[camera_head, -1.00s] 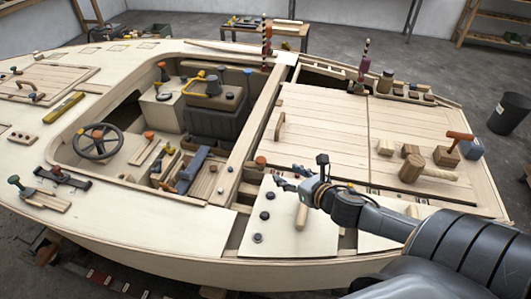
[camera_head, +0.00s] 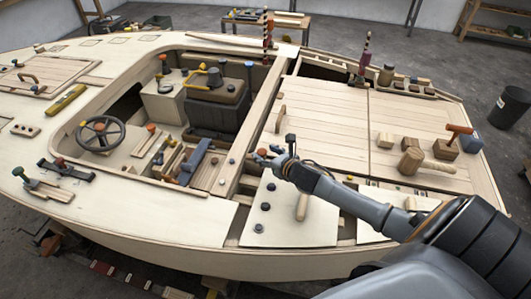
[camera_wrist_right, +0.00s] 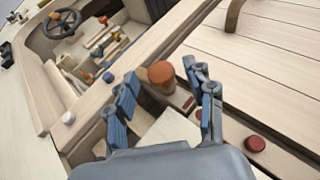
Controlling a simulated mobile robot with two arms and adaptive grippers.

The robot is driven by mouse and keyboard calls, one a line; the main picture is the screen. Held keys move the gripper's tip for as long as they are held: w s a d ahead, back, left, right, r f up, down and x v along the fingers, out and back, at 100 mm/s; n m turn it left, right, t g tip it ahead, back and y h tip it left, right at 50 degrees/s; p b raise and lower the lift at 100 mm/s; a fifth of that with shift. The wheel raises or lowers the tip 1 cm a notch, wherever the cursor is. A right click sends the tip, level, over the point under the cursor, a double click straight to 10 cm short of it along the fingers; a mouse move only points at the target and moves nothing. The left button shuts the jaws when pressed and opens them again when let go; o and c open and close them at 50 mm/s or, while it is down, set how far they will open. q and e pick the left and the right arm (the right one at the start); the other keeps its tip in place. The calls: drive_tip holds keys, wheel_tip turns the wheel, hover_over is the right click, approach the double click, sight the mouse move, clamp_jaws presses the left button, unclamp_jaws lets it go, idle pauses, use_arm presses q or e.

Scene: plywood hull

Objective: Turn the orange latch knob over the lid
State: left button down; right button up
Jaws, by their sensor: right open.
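The orange latch knob (camera_head: 262,152) sits on the wooden strip at the near left corner of the planked lid (camera_head: 318,130). In the right wrist view the knob (camera_wrist_right: 160,73) shows as a round orange-brown cap between and just beyond the blue-padded fingertips. My right gripper (camera_head: 264,160) is open and empty, close to the knob. In the wrist view its fingers (camera_wrist_right: 165,95) stand apart on either side of the knob, and I cannot tell whether they touch it. The lid (camera_wrist_right: 262,65) lies flat to the right of the gripper there. My left gripper is not in view.
A curved wooden handle (camera_head: 281,119) stands on the lid. A mallet (camera_head: 425,162) and small blocks lie on its right part. A pale panel with dark knobs (camera_head: 290,225) lies below my right arm. The cockpit with a steering wheel (camera_head: 100,133) is to the left.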

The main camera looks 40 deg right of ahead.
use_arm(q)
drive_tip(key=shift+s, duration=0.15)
use_arm(e)
drive_tip(key=shift+w+f, duration=0.1)
drive_tip(key=shift+w, duration=0.15)
clamp_jaws()
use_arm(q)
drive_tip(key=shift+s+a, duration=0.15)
